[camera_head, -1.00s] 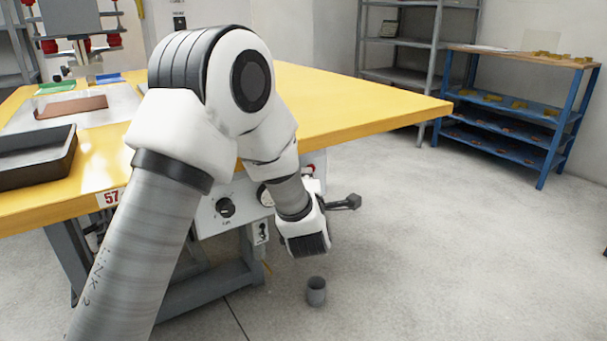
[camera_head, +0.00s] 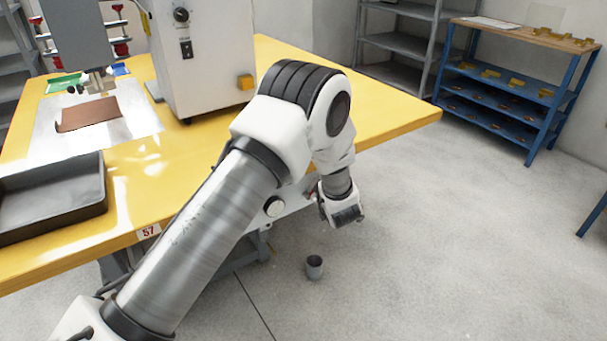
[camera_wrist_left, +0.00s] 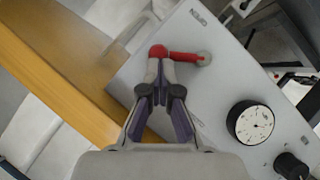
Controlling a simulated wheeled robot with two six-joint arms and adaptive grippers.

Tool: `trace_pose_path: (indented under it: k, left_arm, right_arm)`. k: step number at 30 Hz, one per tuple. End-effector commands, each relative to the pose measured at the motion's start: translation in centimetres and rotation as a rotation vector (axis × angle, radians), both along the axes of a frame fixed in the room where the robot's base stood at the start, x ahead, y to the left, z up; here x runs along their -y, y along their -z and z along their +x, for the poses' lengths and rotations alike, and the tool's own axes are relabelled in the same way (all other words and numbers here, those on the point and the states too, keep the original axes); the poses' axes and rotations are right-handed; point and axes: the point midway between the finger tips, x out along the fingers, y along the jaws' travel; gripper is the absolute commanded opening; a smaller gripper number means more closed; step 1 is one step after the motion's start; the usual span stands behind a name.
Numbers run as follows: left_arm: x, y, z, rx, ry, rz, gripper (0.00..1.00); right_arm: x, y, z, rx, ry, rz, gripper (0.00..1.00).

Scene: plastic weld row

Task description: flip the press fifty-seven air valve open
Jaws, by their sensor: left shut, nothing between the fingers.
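The air valve's red lever (camera_wrist_left: 184,56) is on a light grey panel in the left wrist view. It lies along the panel from a round pivot to a red ball end (camera_wrist_left: 158,51). The word OPEN is printed on the panel beyond the lever. My left gripper (camera_wrist_left: 161,70) is shut and empty, its tips just at the ball end; I cannot tell whether they touch it. In the head view my left arm reaches over the bench edge; its wrist hides the lever and the fingers. My right gripper is in neither view.
A gauge (camera_wrist_left: 250,122) and a black knob (camera_wrist_left: 291,166) sit on the same panel. The yellow bench (camera_head: 385,125) carries a black tray (camera_head: 55,195) and a white press cabinet (camera_head: 210,60). A grey cup (camera_head: 314,267) stands on open floor. A blue shelf (camera_head: 535,120) stands far right.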

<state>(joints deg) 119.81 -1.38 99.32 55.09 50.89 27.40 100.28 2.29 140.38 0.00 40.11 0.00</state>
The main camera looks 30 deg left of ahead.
Motion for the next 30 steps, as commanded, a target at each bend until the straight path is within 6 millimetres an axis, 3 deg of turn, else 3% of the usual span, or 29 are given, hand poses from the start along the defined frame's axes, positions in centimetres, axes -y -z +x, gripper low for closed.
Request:
trace_pose_path:
  k: [1,7,30]
  left_arm:
    - [0.1,-0.8,0.2,-0.038,-0.001,0.013,0.00]
    - [0.3,0.3,0.6,-0.142,-0.001,0.057,0.00]
    - [0.5,1.8,1.3,-0.134,-0.001,0.059,0.00]
  right_arm:
    - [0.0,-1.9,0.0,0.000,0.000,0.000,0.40]
    - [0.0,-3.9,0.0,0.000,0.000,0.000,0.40]
    - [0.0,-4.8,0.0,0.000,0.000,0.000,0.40]
